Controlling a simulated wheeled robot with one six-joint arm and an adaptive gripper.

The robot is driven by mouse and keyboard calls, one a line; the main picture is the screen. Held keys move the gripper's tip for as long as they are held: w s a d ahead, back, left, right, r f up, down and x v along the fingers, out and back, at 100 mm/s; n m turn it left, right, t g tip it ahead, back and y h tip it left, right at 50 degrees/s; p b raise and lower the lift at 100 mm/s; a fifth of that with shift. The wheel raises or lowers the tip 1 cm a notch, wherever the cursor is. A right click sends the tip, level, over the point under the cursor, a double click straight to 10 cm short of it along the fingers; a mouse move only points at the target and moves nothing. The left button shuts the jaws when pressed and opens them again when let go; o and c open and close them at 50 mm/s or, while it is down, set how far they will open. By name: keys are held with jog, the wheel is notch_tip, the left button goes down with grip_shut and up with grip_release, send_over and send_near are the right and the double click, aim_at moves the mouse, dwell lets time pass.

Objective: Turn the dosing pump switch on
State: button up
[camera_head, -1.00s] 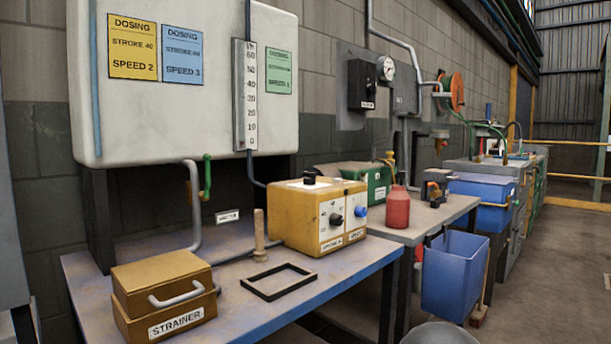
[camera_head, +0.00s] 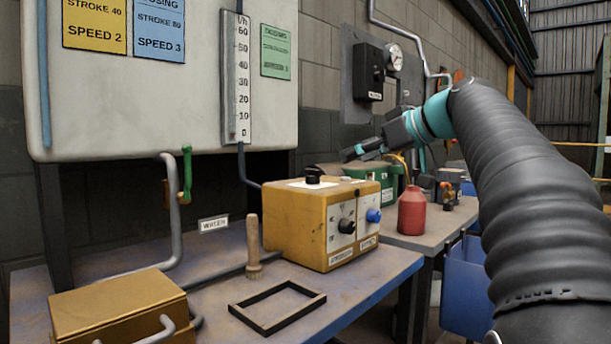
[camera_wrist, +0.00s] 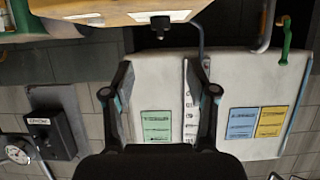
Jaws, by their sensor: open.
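A yellow pump box (camera_head: 292,222) stands on the blue-edged bench. It has a black knob (camera_head: 346,226) and a blue knob (camera_head: 374,215) on its front, and a black knob (camera_head: 313,175) on top. A black switch box (camera_head: 369,72) is on the wall panel behind; its label is too small to read. It shows in the wrist view too (camera_wrist: 52,134). My gripper (camera_head: 356,152) is open and empty, above and behind the yellow box, below the switch box. In the wrist view my gripper (camera_wrist: 160,72) has its fingers apart, with the yellow box (camera_wrist: 115,9) at the top edge.
A white tank (camera_head: 180,110) with dosing cards and a scale hangs at left. A wooden peg (camera_head: 254,250), a black frame (camera_head: 277,306) and a strainer box (camera_head: 118,308) are on the bench. A red bottle (camera_head: 411,212) and a green box (camera_head: 372,178) stand behind.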

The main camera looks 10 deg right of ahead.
aim_at(313, 172)
jog(key=x, duration=1.4)
jog(key=shift+a+r, duration=0.1)
jog(key=shift+r, duration=0.2)
grip_shut()
